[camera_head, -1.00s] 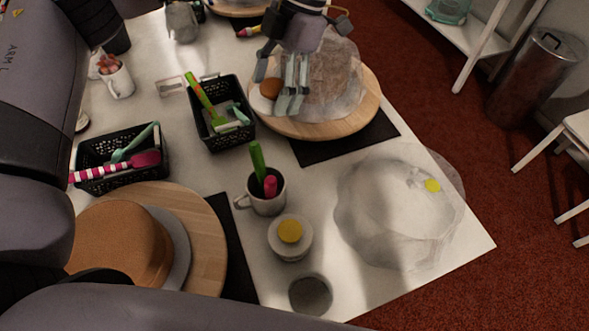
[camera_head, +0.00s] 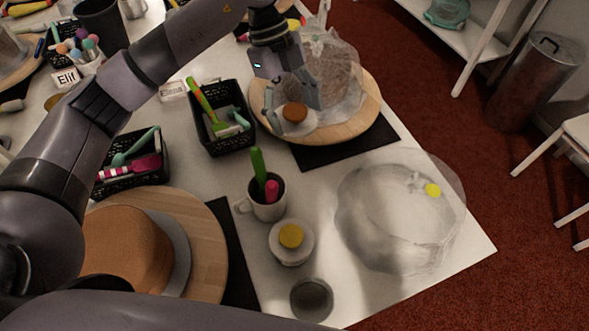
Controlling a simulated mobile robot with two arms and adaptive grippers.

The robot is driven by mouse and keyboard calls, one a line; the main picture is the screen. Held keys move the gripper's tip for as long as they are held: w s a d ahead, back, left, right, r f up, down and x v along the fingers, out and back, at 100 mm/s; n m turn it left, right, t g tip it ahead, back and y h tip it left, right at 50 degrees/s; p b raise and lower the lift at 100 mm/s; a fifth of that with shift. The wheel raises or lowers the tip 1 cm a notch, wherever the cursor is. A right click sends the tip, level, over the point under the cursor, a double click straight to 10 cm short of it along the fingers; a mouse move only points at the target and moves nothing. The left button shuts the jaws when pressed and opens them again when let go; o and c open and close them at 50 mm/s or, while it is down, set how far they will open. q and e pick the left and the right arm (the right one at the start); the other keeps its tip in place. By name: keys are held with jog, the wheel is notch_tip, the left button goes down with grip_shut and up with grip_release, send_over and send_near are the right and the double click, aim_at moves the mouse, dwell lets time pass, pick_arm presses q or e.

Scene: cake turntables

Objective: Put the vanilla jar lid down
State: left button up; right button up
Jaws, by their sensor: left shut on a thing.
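My left gripper (camera_head: 291,107) reaches in from the left and is shut on a pale round lid (camera_head: 291,128) with a brown knob on top. I take this to be the vanilla jar lid. It is over the near left edge of the far wooden turntable (camera_head: 352,128), beside the film-wrapped cake. Whether it touches the board I cannot tell. Nearer to me stand a white jar with a yellow-knobbed lid (camera_head: 291,237) and a round grey pot (camera_head: 311,298). My right gripper is not in view.
A black basket of tools (camera_head: 222,147) stands left of the turntable. A mug (camera_head: 265,208) holds green and pink tools. A crumpled clear cover (camera_head: 395,220) lies at right. A near turntable (camera_head: 210,250) carries a brown cake. Bare table lies around the jars.

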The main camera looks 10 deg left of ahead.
pick_arm(q)
notch_tip(320, 180, down, 18)
jog(key=shift+f+p, duration=0.2)
jog(key=shift+p, duration=0.3)
jog(key=shift+f, duration=0.1)
jog(key=shift+f, duration=0.1)
jog(key=o, duration=0.7)
jog(key=shift+r, duration=0.35)
jog(key=b+v, duration=0.1)
jog(key=v, duration=1)
jog(key=shift+w+a+r, duration=0.15)
jog(key=shift+a+r, duration=0.1)
jog(key=shift+r, duration=0.1)
